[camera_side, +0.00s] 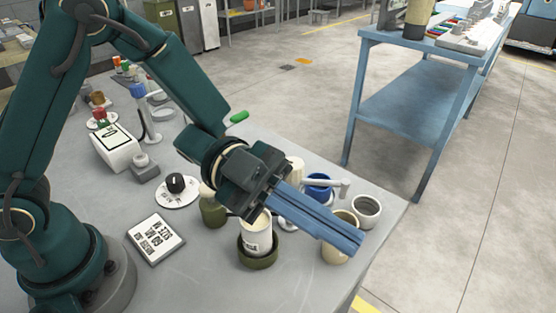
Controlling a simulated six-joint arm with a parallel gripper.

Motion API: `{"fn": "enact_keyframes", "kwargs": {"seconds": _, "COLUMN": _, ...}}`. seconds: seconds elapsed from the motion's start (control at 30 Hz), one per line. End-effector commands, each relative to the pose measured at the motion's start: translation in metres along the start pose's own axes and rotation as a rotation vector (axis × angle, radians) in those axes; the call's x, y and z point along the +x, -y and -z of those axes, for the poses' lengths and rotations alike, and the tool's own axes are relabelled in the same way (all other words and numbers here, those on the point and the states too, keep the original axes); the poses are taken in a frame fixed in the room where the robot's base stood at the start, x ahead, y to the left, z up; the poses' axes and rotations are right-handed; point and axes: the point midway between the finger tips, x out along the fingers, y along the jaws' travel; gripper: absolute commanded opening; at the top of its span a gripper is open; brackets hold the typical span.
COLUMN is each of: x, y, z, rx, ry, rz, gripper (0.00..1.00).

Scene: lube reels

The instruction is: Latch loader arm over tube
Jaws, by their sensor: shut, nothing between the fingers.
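My gripper (350,241) has long blue fingers pressed together and pointing to the lower right, above a cluster of cups near the table's right corner. A white labelled cylinder (257,238), which may be the tube, stands upright in a dark olive holder (259,262) just below the base of the fingers. A pale lever-like arm (338,184) shows beyond the fingers near a blue-lined cup (318,187); I cannot tell whether it is the loader arm. The fingers hide part of this area, and no latch can be made out.
A cream cup (338,253) is partly under the fingertips, and a grey-white cup (366,211) stands to their right. A black knob on a white disc (177,187), a printed plate (156,239) and a white box (116,146) lie to the left. The table's front middle is clear.

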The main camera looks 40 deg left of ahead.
Motion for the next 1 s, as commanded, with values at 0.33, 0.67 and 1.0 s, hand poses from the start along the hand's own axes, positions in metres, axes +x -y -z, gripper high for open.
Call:
{"fn": "enact_keyframes", "kwargs": {"seconds": 0.33, "x": 0.036, "y": 0.023, "z": -0.063, "rx": -0.023, "ry": 0.519, "rz": 0.091, "gripper": 0.0}}
{"fn": "enact_keyframes", "kwargs": {"seconds": 0.67, "x": 0.018, "y": 0.044, "z": -0.072, "rx": -0.146, "ry": 0.944, "rz": 0.368, "gripper": 0.0}}
{"fn": "enact_keyframes", "kwargs": {"seconds": 1.0, "x": -0.034, "y": 0.022, "z": -0.036, "rx": -0.353, "ry": 1.279, "rz": 0.672, "gripper": 0.0}}
